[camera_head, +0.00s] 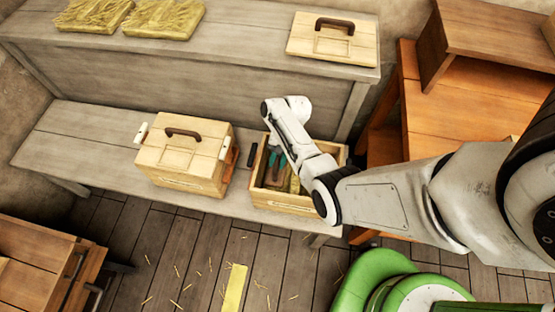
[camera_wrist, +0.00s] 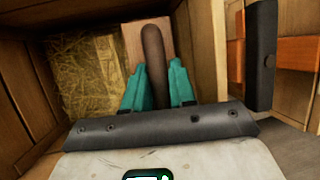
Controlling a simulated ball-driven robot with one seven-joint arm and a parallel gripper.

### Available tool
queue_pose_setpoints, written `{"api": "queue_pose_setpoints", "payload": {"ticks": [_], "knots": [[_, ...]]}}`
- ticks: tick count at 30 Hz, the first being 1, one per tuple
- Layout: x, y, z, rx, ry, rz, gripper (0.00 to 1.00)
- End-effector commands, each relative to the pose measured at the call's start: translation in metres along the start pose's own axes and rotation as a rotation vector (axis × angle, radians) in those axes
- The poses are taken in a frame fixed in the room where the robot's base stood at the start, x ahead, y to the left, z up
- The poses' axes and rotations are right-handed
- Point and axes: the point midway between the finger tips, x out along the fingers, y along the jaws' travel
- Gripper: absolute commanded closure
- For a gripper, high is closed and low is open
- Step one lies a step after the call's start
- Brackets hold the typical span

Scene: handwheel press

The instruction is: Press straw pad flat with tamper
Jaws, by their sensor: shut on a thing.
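My gripper (camera_head: 276,158) reaches down into the open wooden crate (camera_head: 283,203) on the low bench. In the wrist view, its teal fingers (camera_wrist: 157,82) are shut on the dark brown handle of the tamper (camera_wrist: 152,45), one finger on each side. The tamper's pale wooden plate lies beneath the handle, inside the crate. The straw pad (camera_wrist: 88,75) fills the crate floor to the left of the plate in the wrist view. The tamper's underside is hidden, so I cannot tell whether it touches the straw.
A lidded crate (camera_head: 182,160) with a handle stands left on the bench (camera_head: 90,143). Two straw pads (camera_head: 163,18) and a handled lid (camera_head: 318,40) lie on the upper shelf. A dark upright piece (camera_wrist: 262,55) stands beside the open crate's wall. An orange-brown table (camera_head: 450,105) is right.

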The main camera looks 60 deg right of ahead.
Motion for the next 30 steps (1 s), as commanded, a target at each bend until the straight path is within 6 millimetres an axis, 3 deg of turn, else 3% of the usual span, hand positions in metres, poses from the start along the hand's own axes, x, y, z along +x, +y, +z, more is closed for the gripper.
{"api": "queue_pose_setpoints", "payload": {"ticks": [3, 30], "knots": [[-0.018, -0.004, 0.007, 0.000, 0.001, -0.001, 1.00], [-0.099, -0.022, 0.041, -0.002, 0.003, -0.002, 1.00]]}}
